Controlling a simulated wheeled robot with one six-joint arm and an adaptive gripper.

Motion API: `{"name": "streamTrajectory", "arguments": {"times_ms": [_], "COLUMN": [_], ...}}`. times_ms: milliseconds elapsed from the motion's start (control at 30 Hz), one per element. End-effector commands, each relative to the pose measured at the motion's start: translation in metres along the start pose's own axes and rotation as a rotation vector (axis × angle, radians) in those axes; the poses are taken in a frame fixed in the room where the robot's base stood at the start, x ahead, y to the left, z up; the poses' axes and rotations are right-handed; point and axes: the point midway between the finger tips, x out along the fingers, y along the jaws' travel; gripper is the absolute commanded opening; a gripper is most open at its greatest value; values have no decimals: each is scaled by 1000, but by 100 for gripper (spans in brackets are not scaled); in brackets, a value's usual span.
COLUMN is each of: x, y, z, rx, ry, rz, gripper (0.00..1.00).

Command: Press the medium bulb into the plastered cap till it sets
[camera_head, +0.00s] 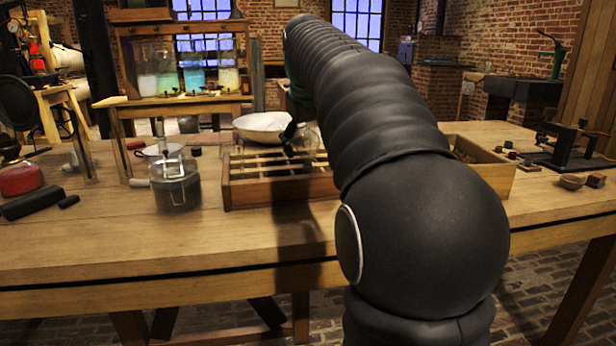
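My gripper (292,142) is a dark shape past the far end of my black arm, low over a wooden tray with slats (238,192). Its fingers are small and dark, and I cannot tell if they are open or shut. A clear, rounded glass shape (313,137) shows right beside the gripper, partly hidden by my arm. It may be a bulb, but I cannot tell its size or whether it is held. I cannot make out a plastered cap for certain. A glass jar with dark contents (177,187) stands left of the tray, with a pale disc (161,149) behind it.
A pale shallow bowl (262,126) sits behind the tray. A red pot (20,179) and black cylinder (36,203) lie at the left. The table's front strip (120,245) is clear.

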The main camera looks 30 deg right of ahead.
Motion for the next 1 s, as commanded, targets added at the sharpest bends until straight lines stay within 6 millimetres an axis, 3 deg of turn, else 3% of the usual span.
{"name": "streamTrajectory", "arguments": {"times_ms": [333, 700, 1000], "x": [-12, -83, -116], "y": [0, 0, 0], "z": [-1, -1, -1], "rx": [0, 0, 0], "ry": [3, 4, 2], "rz": [1, 2, 1], "gripper": [82, 82, 82]}}
